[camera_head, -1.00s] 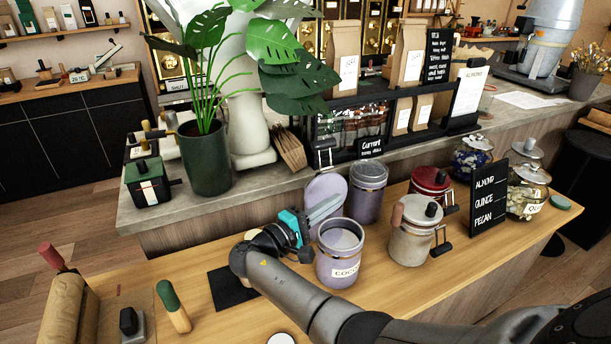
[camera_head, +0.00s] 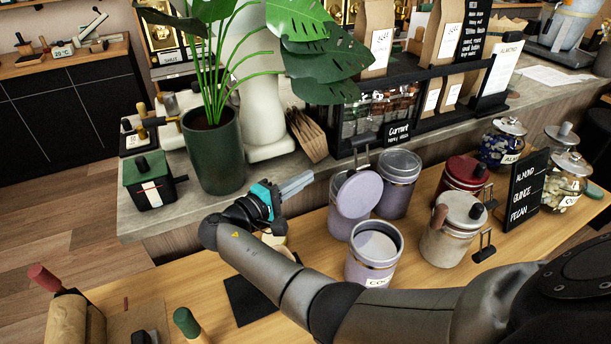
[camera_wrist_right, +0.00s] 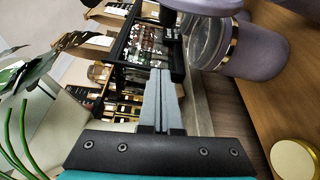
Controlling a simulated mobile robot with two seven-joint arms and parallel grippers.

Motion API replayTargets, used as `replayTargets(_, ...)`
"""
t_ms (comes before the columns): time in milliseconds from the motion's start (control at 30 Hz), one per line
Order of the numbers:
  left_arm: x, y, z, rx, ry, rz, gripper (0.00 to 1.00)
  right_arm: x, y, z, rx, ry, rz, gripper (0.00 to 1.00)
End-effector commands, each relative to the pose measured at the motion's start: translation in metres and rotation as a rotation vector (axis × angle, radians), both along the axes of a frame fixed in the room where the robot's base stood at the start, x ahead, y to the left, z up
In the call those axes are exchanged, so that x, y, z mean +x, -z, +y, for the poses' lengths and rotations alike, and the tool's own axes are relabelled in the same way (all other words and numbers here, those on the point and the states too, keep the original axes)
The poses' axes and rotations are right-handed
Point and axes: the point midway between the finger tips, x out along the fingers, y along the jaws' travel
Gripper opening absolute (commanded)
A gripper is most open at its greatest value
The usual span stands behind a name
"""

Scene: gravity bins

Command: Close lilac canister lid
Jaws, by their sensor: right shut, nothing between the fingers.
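A lilac canister (camera_head: 343,224) stands on the wooden counter, its lilac lid (camera_head: 358,194) tilted up, with a dark clasp above it. A lilac canister (camera_head: 368,270) with a partly visible label stands in front, and another lilac one (camera_head: 397,197) with a greyish top stands behind right. My right gripper (camera_head: 310,175), with teal housing, is shut and empty, left of the raised lid and apart from it. In the right wrist view its fingers (camera_wrist_right: 160,75) show closed together; a lilac canister (camera_wrist_right: 258,50) with a clear rim and part of a lilac lid (camera_wrist_right: 210,4) lie to their right. My left gripper is not in view.
A green plant pot (camera_head: 213,150) stands on the raised grey ledge behind the gripper. A cream canister (camera_head: 450,235), a red one (camera_head: 465,174) and a black sign (camera_head: 524,190) stand right. A black mat (camera_head: 250,298) lies under my right arm.

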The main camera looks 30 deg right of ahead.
Motion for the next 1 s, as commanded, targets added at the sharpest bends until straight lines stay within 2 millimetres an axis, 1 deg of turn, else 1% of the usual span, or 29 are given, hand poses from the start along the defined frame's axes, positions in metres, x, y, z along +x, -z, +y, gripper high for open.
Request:
replayTargets(33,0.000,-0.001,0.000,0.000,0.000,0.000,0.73,0.002,-0.001,-0.011,-0.003,0.003,-0.001,0.00)
replayTargets(367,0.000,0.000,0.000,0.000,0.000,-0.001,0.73,0.018,0.003,-0.082,-0.002,0.003,0.000,0.00)
replayTargets(400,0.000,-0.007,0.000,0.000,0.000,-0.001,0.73,0.011,0.002,-0.077,0.000,-0.001,0.003,0.00)
replayTargets(433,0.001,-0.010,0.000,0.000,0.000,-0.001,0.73,0.007,0.000,-0.076,0.001,-0.001,0.001,0.00)
replayTargets(633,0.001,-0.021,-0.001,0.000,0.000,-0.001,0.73,-0.013,-0.002,-0.073,0.001,-0.001,0.001,0.00)
replayTargets(800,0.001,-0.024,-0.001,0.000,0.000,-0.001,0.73,-0.021,-0.003,-0.072,0.000,0.000,0.001,0.00)
replayTargets(1000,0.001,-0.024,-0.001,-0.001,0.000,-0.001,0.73,-0.023,-0.002,-0.072,0.000,0.000,0.001,0.00)
